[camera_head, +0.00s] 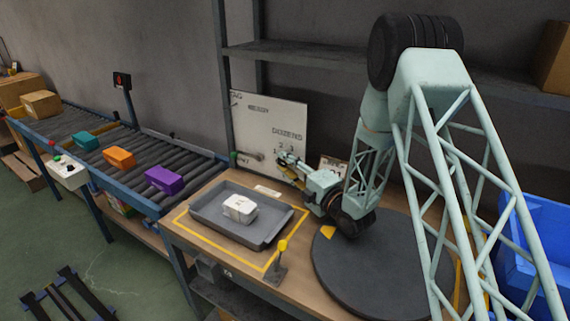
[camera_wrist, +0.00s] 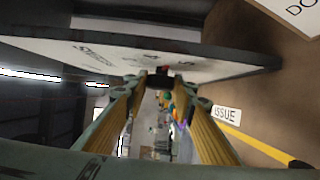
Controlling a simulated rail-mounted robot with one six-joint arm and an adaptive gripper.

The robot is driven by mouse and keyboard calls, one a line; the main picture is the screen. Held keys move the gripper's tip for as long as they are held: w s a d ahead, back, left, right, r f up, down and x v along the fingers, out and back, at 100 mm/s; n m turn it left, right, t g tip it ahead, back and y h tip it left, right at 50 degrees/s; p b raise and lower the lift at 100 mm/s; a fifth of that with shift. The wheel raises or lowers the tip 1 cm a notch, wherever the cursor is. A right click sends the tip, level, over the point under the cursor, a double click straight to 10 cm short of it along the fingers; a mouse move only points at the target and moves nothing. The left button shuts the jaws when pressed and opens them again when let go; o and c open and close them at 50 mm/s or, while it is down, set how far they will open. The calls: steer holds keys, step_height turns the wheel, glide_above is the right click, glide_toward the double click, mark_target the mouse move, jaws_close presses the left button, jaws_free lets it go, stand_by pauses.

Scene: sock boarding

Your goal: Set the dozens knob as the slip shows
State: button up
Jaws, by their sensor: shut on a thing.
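A white panel (camera_head: 262,122) stands upright at the back of the bench, with a dozens label above my gripper. My gripper (camera_head: 284,162) is at the panel's lower right. In the wrist view, the yellow ribbed fingers of my gripper (camera_wrist: 160,90) are closed on a small dark knob (camera_wrist: 160,82) at the panel. A small red patch shows by it. Its setting is too small to read. A white card (camera_wrist: 303,12), starting "DO", is partly in view at the top right; a card (camera_head: 333,166) also stands behind my arm in the head view. Its writing is unreadable there.
A grey tray (camera_head: 205,213) holds a white packet (camera_head: 240,208) inside a yellow outline. A yellow-topped post (camera_head: 282,247) stands at its front corner. A roller conveyor (camera_head: 130,160) with teal, orange and purple blocks is on the left. A blue bin (camera_head: 535,240) is at right.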

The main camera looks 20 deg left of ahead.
stand_by(0.4)
steer(key=o, duration=0.9)
steer(key=shift+a, duration=0.1)
steer(key=shift+v, duration=0.8)
steer(key=v, duration=1)
steer(key=shift+s+f, duration=0.15)
steer(key=shift+f, duration=0.1)
